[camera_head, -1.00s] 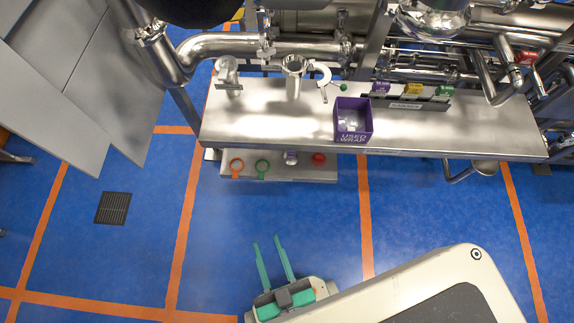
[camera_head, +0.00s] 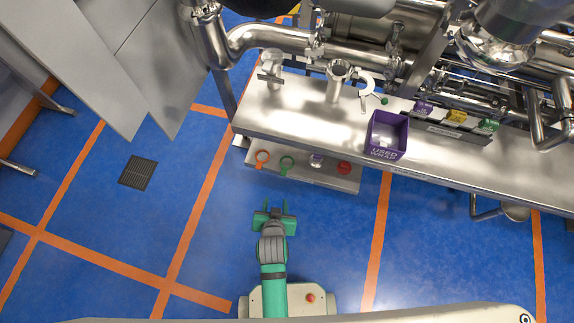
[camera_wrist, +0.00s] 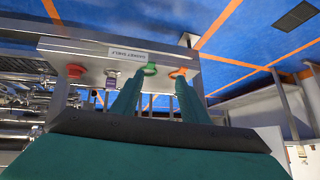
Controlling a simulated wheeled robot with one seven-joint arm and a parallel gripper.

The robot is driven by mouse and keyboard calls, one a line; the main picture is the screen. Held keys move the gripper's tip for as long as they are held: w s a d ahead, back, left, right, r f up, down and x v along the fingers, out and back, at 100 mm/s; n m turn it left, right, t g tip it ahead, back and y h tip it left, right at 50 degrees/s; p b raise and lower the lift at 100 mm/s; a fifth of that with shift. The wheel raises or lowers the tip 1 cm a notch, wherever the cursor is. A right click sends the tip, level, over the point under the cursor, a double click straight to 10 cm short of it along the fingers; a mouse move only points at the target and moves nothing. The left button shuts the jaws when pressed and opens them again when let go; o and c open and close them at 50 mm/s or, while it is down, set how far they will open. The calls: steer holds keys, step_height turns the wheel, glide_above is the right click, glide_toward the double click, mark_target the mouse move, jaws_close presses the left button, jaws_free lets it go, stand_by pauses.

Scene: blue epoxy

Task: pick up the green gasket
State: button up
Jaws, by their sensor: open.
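The green gasket (camera_head: 286,164) is a ring with a tab on a low metal shelf (camera_head: 330,178), between an orange gasket (camera_head: 262,158) and a purple and white item (camera_head: 316,159). In the wrist view the green gasket (camera_wrist: 150,69) shows just beyond one finger of my gripper, with the shelf's label above it. My gripper (camera_head: 275,206) is open and empty, over the blue floor in front of the shelf, its fingers pointing toward the shelf. In the wrist view my gripper (camera_wrist: 155,88) has its two green fingers apart.
A red item (camera_head: 344,168) sits at the shelf's right. The metal bench (camera_head: 300,125) stands above and behind, carrying a purple bin (camera_head: 386,136). Steel pipes run behind it. The floor before the shelf is clear; a floor drain (camera_head: 137,173) lies left.

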steer(key=w+d+f+m+g, duration=0.15)
steer(key=w+g, duration=0.25)
steer(key=w, duration=0.5)
steer(key=h, duration=0.1)
glide_toward(283, 175)
steer(key=shift+f, duration=0.7)
steer(key=x, duration=0.5)
steer(key=shift+w+r, duration=0.15)
steer(key=shift+w, duration=0.05)
steer(key=shift+w+f, duration=0.15)
steer(key=shift+f, duration=0.2)
steer(key=shift+d+f, duration=0.1)
steer(key=shift+f, duration=0.15)
jaws_close()
